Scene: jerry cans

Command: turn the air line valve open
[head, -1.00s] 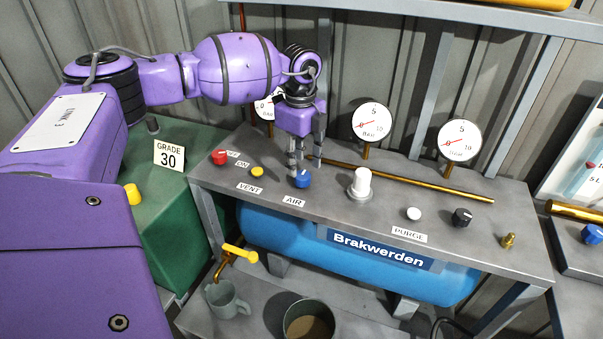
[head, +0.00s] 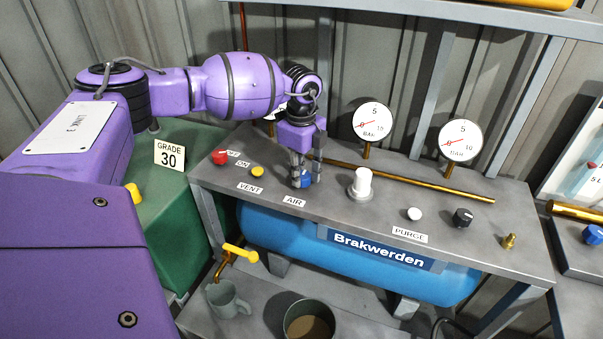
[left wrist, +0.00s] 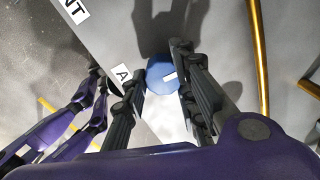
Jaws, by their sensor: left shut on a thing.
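The air line valve is a blue knob (head: 305,181) on the grey bench top, behind the label "AIR" (head: 294,201). My left gripper (head: 307,178) points down over it, with one finger on each side, and is shut on the knob. In the left wrist view the blue knob (left wrist: 163,75) with a white mark on top sits between the two dark fingers (left wrist: 158,88). The fingers partly hide the knob in the head view.
A white knob (head: 361,184) stands right of the valve. A brass pipe (head: 410,182) runs behind it. Red (head: 219,157) and yellow (head: 257,171) buttons lie to the left. Two gauges (head: 372,121) stand at the back. Purge controls (head: 462,217) are further right.

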